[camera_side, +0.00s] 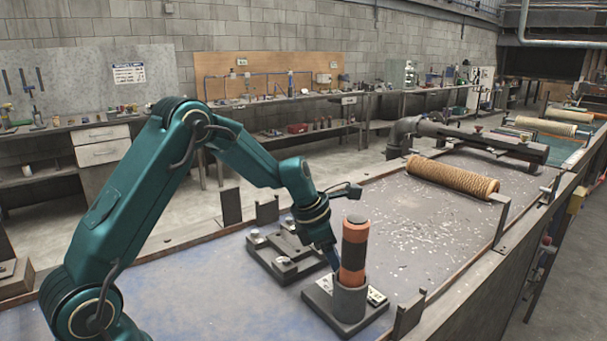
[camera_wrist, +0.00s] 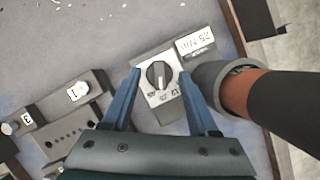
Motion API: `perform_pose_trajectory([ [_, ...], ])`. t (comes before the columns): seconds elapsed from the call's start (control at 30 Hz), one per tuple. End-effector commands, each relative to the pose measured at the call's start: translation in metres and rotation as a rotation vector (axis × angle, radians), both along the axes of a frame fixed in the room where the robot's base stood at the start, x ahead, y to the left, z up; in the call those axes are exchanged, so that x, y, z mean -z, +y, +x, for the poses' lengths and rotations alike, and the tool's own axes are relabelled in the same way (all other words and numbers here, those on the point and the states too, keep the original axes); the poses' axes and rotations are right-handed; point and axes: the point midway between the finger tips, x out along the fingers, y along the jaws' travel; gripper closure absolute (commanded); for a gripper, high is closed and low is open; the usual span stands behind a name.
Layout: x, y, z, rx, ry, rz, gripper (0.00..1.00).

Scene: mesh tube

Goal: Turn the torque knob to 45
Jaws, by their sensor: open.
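The torque knob (camera_wrist: 160,75) is a round black dial with a pale pointer line, on a light plate with small numerals along its lower edge in the wrist view. The line runs roughly up and down the picture; the numerals are too small to read surely. A label (camera_wrist: 195,41) beside it reads 25 Nm. My gripper (camera_wrist: 159,73) is open, with one blue finger on each side of the knob; contact cannot be told. In the side view my gripper (camera_side: 331,258) is low beside the grey holder (camera_side: 349,303), and the knob cannot be made out.
A black and orange tool (camera_side: 355,250) stands upright in the holder, close to my right finger in the wrist view. A grey fixture (camera_side: 286,258) with small knobs sits left of it. A mesh roll (camera_side: 453,178) lies farther back on the bench.

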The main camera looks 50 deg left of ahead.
Motion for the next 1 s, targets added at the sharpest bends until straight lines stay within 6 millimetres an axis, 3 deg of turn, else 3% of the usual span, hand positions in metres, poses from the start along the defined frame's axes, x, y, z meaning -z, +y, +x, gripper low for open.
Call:
perform_pose_trajectory([
  [0.27,-0.050,0.011,-0.016,-0.014,-0.006,0.002,0.40],
  [0.7,-0.131,0.010,-0.015,-0.010,-0.006,0.002,0.40],
  [1.0,-0.167,0.010,-0.016,-0.010,-0.002,0.002,0.40],
])
